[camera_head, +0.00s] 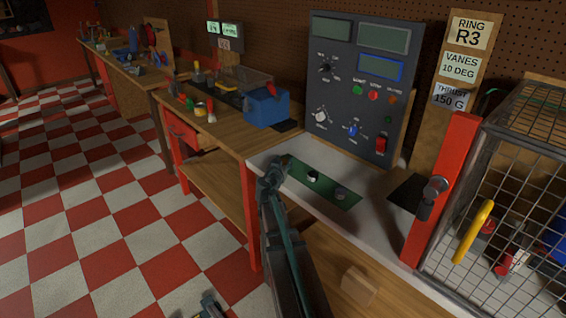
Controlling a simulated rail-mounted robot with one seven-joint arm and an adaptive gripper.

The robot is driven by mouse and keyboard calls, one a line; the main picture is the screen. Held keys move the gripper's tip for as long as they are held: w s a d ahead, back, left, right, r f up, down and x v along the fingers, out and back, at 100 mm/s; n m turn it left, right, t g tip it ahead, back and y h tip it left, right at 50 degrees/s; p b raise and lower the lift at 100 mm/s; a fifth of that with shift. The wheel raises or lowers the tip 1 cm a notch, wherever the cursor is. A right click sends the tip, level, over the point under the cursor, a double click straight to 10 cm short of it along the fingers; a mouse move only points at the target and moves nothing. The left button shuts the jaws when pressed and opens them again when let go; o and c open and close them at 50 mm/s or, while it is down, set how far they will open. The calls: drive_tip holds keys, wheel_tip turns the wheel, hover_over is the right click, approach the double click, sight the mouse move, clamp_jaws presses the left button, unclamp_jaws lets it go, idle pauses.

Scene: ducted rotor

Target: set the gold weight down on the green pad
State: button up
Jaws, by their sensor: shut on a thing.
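The green pad (328,196) is a long dark green strip on the white bench top. My gripper (282,164) is at the left end of the strip, seen from behind and small. It is shut on a small piece, and a dull gold bit shows at its fingertips. That fits the gold weight, which is mostly hidden by the gripper. I cannot tell whether it touches the pad.
A grey control panel (358,85) stands behind the bench. A dark square plate (408,192) lies to the right, beside a red post (440,190) and a wire cage (500,190). A blue box (267,107) stands on the wooden bench to the left.

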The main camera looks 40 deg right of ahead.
drive_tip(key=shift+f, duration=0.2)
drive_tip(key=o, duration=1.2)
drive_tip(key=shift+r, duration=0.15)
drive_tip(key=shift+r, duration=0.1)
drive_tip(key=b+v, duration=0.3)
drive_tip(key=v, duration=0.9)
